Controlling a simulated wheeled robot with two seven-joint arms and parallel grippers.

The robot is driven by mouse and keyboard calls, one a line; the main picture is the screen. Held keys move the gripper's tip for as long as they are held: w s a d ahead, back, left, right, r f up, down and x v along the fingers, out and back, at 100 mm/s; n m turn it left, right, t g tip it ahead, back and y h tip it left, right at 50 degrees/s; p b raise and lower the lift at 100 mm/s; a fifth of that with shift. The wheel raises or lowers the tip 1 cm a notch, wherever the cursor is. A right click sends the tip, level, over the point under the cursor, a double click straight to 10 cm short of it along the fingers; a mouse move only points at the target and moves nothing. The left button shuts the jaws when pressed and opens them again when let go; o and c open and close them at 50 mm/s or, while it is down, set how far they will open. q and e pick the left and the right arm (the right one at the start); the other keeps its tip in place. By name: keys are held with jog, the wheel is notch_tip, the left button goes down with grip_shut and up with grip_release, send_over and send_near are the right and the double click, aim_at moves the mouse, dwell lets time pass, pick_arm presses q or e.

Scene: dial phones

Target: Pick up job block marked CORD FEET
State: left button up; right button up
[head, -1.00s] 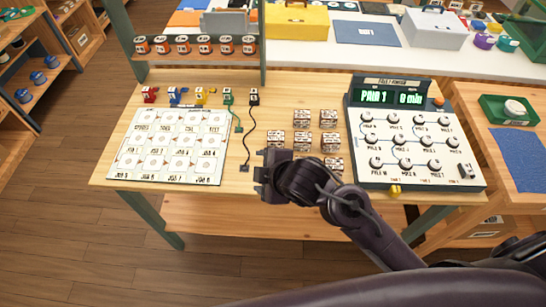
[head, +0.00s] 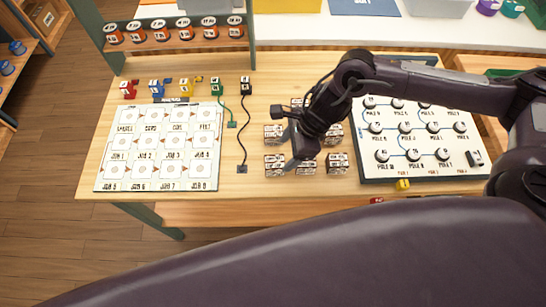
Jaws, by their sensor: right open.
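Several small pale job blocks with dark printed sides stand in a cluster on the wooden table. One is at the front left (head: 275,164), one at the front middle (head: 306,168), one at the front right (head: 337,163), one at the middle left (head: 273,134). Their print is too small to read, so I cannot tell which is CORD FEET. My right gripper (head: 285,138) is open over the left part of the cluster, its fingers spread. It hides parts of the middle and back blocks. I cannot tell whether it touches any. My left gripper is not in view.
A white board (head: 160,147) with labelled squares lies left. A black cord (head: 243,130) lies between it and the blocks. A dial panel (head: 420,150) stands right, partly under my arm. Coloured plugs (head: 187,87) line the back; a shelf of orange-banded reels (head: 185,32) stands behind.

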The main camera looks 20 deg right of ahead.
aim_at(276, 161)
jog(key=p+x, duration=0.1)
jog(key=x, duration=0.2)
jog(key=a+p+x, duration=0.1)
jog(key=x, duration=0.2)
jog(key=shift+p, duration=0.3)
jog(key=shift+a+f, duration=0.1)
jog(key=shift+f, duration=0.15)
jog(key=shift+w, duration=0.1)
jog(key=c, duration=1.1)
